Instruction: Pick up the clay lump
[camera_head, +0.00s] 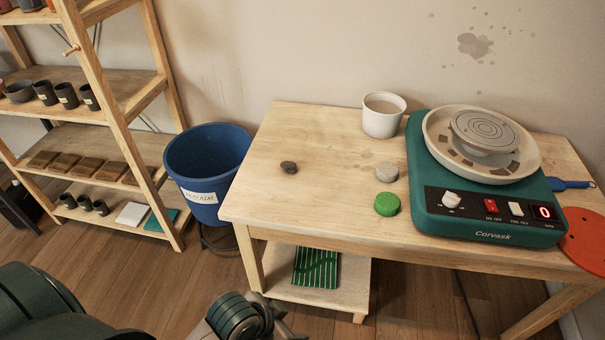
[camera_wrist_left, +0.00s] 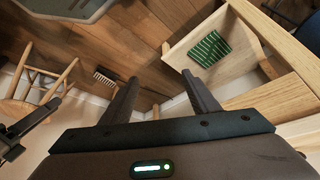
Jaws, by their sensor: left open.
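A small dark brown lump (camera_head: 289,168) lies on the left part of the wooden table in the head view; it looks like a lump of clay. A rounder grey lump (camera_head: 386,172) sits farther right, behind a green round piece (camera_head: 387,204). I cannot tell for certain which lump is the clay one. My left gripper shows in the wrist view (camera_wrist_left: 160,77) with its two fingers apart and nothing between them. It is low in front of the table, away from both lumps. Neither lump shows in the wrist view.
The wooden table (camera_head: 320,130) holds a white cup (camera_head: 383,117) and a teal pottery wheel (camera_head: 470,217). A low shelf with a green striped item (camera_head: 316,267) is underneath. A blue bin (camera_head: 207,165) stands left of the table. The tabletop around the dark lump is clear.

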